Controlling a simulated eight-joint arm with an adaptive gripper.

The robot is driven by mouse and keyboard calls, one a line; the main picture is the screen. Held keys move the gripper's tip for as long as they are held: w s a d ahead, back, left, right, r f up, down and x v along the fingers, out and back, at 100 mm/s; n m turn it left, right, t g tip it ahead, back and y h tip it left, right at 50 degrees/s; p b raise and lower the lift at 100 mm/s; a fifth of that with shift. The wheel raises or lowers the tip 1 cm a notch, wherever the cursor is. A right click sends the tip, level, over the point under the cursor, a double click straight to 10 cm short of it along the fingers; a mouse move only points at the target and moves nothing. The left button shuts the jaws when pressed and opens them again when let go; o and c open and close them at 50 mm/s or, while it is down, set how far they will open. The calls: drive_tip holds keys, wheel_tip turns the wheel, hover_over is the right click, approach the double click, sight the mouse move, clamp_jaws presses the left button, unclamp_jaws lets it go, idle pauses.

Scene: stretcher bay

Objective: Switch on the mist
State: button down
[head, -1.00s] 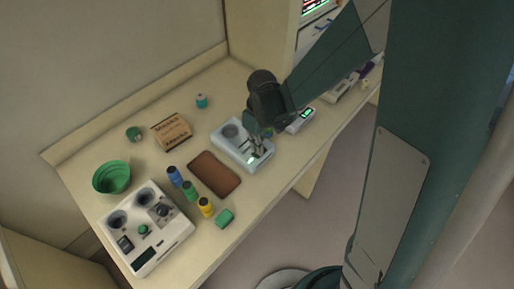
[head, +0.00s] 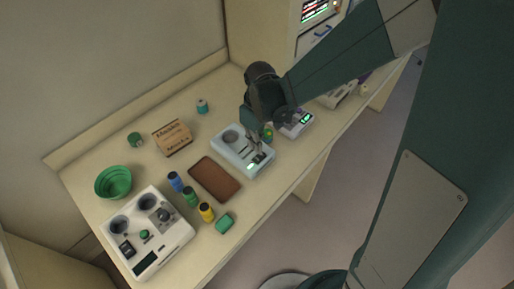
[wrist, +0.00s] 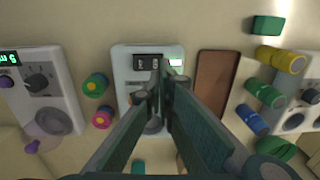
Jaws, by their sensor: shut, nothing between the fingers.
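A pale blue-grey device (head: 232,153) stands on the bench, with a round dark well at its far end and a dark switch panel at its near end. A small green light glows beside the switches (wrist: 148,62), which show as a dark pair in the wrist view; the light (wrist: 176,63) shows there too. My gripper (head: 257,150) is over the switch end of this device, fingers together and empty. In the wrist view the fingertips (wrist: 162,68) lie just in front of the switches and hide part of them. I cannot tell whether they touch.
A brown tray (head: 214,179) lies left of the device, then blue, green and yellow bottles and a white console (head: 172,246). A device with a green display (head: 296,123) stands to the right. A cardboard box (head: 172,138) and green bowl (head: 113,183) are farther left.

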wheel_tip(320, 180, up, 8)
drive_tip(key=shift+s+a, duration=0.45)
drive_tip(key=shift+d, duration=0.1)
idle(0.7)
drive_tip(key=s+d+m+t+b, duration=0.3)
drive_tip(key=s+d+b, duration=0.3)
drive_tip(key=d, duration=0.4)
drive_tip(key=s+d+r+m+t+b, duration=0.1)
drive_tip(key=s+d+m+t+b, duration=0.3)
drive_tip(key=d, duration=0.6)
drive_tip(key=shift+s+r+m+t+b, duration=0.15)
drive_tip(key=shift+s+m+t+b, duration=0.15)
drive_tip(key=shift+s+m+b, duration=0.9)
